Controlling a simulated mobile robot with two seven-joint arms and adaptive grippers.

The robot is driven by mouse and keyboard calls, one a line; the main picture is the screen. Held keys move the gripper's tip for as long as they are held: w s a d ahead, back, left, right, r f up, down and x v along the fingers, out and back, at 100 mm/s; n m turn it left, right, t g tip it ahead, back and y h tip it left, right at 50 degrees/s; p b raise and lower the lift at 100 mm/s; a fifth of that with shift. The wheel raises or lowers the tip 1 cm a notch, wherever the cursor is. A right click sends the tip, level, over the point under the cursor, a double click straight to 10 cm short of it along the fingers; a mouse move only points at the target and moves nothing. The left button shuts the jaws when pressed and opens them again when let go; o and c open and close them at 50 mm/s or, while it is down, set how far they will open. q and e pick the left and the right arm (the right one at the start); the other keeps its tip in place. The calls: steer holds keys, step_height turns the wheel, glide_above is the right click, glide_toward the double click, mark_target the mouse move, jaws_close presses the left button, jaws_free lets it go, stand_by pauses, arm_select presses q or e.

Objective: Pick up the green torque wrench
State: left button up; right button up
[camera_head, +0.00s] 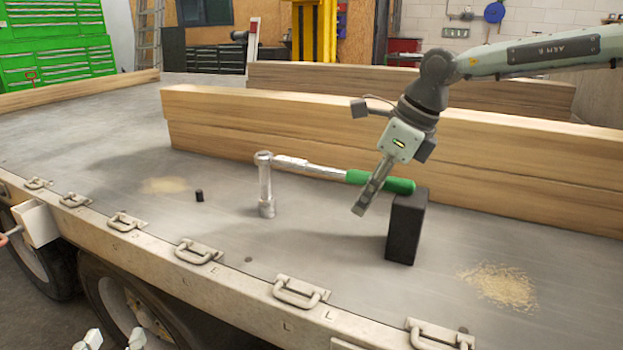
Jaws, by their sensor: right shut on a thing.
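The torque wrench has a silver shaft (310,168) and a green handle (398,185). It lies roughly level above the grey trailer bed (320,245). Its head joins an upright silver extension and socket (266,190) that reaches down to the bed. The handle's right end is at the top of a black block (405,230); whether it touches is unclear. My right gripper (366,198) points down and is shut on the green handle, its finger covering part of it. My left gripper (115,340) shows only as two separated pale tips at the bottom left edge, empty and far from the wrench.
Long stacked wooden beams (240,124) lie just behind the wrench. A small black cylinder (199,196) stands to its left. Metal latch handles (300,292) line the trailer's near edge. Sawdust (500,286) lies at right. The bed's left side is mostly clear.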

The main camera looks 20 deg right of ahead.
mark_target(363, 172)
jaws_close()
steer(key=shift+w+r, duration=0.1)
steer(key=shift+r, duration=0.05)
steer(key=shift+r, duration=0.1)
steer(key=shift+r, duration=0.65)
steer(key=r, duration=0.3)
steer(key=shift+w+a, duration=0.25)
steer(key=w+a+r, duration=0.4)
steer(key=w, duration=0.1)
steer(key=w+a+r+p, duration=0.1)
steer(key=w+a+r, duration=0.1)
steer(key=a, duration=0.1)
steer(key=shift+w, duration=0.2)
arm_select(q)
steer(key=a+f+g+y, duration=0.1)
steer(key=a+f+g, duration=0.1)
steer(key=f, duration=0.3)
steer(key=shift+s+a+f+g+y, duration=0.35)
steer(key=shift+a+f+g+y, duration=0.05)
steer(key=shift+a, duration=0.2)
arm_select(e)
steer(key=shift+w+a+r, duration=0.2)
steer(key=shift+w+a, duration=0.1)
